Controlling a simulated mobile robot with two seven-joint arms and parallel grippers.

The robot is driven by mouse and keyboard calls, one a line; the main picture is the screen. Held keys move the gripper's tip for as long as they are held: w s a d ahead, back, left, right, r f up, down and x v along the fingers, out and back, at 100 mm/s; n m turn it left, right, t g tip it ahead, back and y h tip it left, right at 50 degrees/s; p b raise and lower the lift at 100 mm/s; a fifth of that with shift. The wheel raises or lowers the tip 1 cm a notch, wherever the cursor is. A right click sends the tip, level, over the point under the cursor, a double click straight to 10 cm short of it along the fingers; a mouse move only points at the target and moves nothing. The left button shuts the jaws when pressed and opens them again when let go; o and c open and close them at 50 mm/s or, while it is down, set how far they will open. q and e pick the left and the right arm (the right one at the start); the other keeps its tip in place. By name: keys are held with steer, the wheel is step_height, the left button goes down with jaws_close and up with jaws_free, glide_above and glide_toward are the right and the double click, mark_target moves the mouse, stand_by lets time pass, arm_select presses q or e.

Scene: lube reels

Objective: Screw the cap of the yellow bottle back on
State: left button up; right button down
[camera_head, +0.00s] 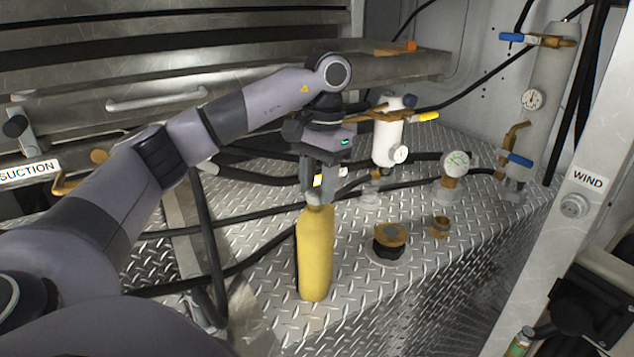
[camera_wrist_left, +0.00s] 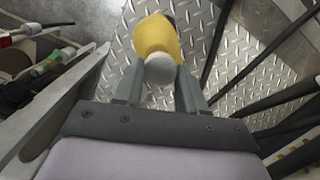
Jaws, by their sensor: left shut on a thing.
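The yellow bottle (camera_head: 315,252) stands upright on the diamond-plate deck. My left gripper (camera_head: 318,190) points down from above at the bottle's top and is shut on the cap. In the left wrist view the pale grey round cap (camera_wrist_left: 160,70) lies between the two fingers, in line with the yellow bottle (camera_wrist_left: 154,36) behind it. The cap is mostly hidden by the fingers in the head view. I cannot tell whether its thread is engaged. My right gripper is not in view.
The metal diamond-plate deck (camera_head: 270,308) carries black hoses. A brass filler fitting (camera_head: 390,236) and a smaller brass ring (camera_head: 440,227) are right of the bottle. Bare deck lies in front.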

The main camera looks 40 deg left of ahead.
mark_target(318, 191)
arm_select(q)
steer(key=shift+m, duration=0.5)
steer(key=o, duration=1.4)
steer(key=shift+r, duration=2.5)
